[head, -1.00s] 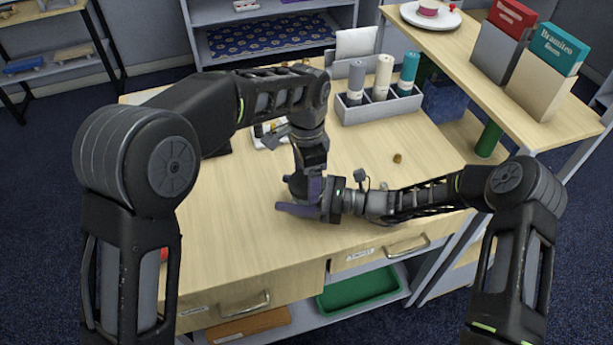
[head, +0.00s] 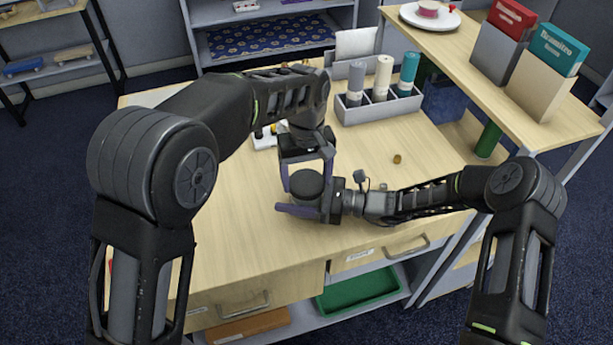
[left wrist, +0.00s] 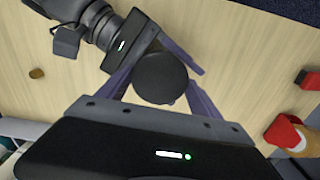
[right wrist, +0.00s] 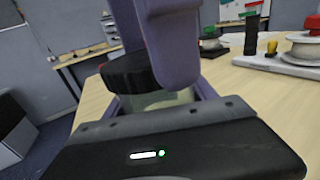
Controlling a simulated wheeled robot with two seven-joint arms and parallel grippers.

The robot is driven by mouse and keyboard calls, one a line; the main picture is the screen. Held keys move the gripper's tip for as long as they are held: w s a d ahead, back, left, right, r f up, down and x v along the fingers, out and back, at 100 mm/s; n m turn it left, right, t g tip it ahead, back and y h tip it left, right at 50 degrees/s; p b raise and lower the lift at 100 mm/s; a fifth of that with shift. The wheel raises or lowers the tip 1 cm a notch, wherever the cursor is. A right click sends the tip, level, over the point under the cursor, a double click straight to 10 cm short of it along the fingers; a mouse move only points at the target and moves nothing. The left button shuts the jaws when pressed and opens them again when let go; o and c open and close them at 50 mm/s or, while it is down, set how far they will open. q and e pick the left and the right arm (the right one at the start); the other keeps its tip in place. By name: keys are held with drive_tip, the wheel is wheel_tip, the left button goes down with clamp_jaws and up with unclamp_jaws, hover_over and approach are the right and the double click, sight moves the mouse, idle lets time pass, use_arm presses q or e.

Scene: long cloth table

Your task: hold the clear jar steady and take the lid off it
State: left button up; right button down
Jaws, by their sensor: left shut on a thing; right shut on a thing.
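The clear jar (right wrist: 160,98) stands on the table and shows in the right wrist view between the fingers of my right gripper (right wrist: 158,95). My right gripper (head: 308,208) is shut on the jar body, coming in from the right. The round black lid (head: 307,184) is at the jar's top; it also shows in the left wrist view (left wrist: 160,77) and the right wrist view (right wrist: 128,72). My left gripper (head: 307,176) reaches down from above, shut on the lid with a finger on either side. A left finger hides part of the lid and jar, so I cannot tell whether the lid is loose.
A grey rack (head: 378,107) with several rolled cylinders stands at the back of the table. A small brown piece (head: 397,159) lies to the right. A white board with small parts (head: 266,137) is behind my left gripper. The front of the tabletop is clear.

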sight(307, 182)
use_arm(q)
drive_tip(key=shift+r, duration=0.2)
idle(0.5)
drive_tip(key=shift+r, duration=0.9)
drive_tip(key=shift+r, duration=2.05)
use_arm(e)
drive_tip(key=shift+c, duration=1)
unclamp_jaws()
use_arm(q)
drive_tip(key=shift+f, duration=0.1)
wheel_tip(307, 182, down, 4)
drive_tip(key=b, duration=0.3)
drive_tip(key=shift+r+b, duration=0.2)
drive_tip(key=shift+b, duration=0.1)
use_arm(e)
drive_tip(key=d, duration=0.3)
drive_tip(key=s+d, duration=0.1)
drive_tip(key=d, duration=0.3)
drive_tip(key=s+d, duration=0.1)
drive_tip(key=d, duration=0.3)
drive_tip(key=shift+d+f, duration=0.1)
drive_tip(key=shift+d, duration=0.35)
